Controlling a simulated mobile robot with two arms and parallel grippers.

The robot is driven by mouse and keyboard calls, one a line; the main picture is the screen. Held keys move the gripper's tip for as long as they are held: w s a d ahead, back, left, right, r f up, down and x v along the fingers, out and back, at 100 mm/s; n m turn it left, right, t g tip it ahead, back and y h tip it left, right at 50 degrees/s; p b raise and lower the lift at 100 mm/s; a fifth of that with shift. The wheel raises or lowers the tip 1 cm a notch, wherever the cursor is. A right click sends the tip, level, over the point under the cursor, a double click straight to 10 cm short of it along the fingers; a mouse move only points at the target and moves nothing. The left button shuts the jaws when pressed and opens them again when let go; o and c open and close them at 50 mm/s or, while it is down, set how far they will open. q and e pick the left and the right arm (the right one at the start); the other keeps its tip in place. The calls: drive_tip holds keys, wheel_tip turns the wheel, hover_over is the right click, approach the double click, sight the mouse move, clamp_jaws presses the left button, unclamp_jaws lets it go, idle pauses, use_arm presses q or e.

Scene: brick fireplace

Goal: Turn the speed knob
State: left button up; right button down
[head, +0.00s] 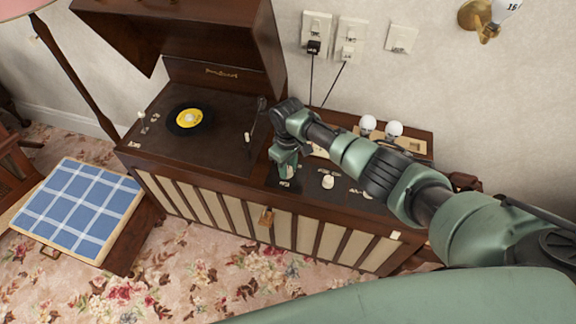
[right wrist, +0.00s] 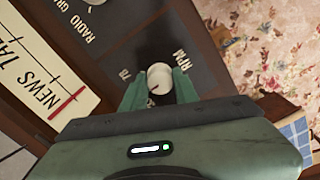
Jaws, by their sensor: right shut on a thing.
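The speed knob (right wrist: 160,77) is a round whitish knob with a dark pointer mark, on a dark panel with "RPM" lettering beside it. My right gripper (head: 285,172) reaches down to the front of the wooden record player cabinet (head: 272,228). In the right wrist view its two green fingers stand on either side of the knob and are shut on it. In the head view the gripper mostly hides this knob. My left gripper is not in view.
Another pale knob (head: 327,182) sits right of the gripper. A record (head: 190,118) lies on the turntable under the raised lid (head: 190,35). Two white bulbs (head: 368,123) stand at the back. A blue checked cushion (head: 77,207) is at the left. Cords hang from the wall outlets.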

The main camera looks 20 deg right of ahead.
drive_tip(key=shift+w+r, duration=0.1)
idle(0.3)
drive_tip(key=c, duration=1.1)
unclamp_jaws()
wheel_tip(320, 180, up, 8)
drive_tip(key=shift+f, duration=0.15)
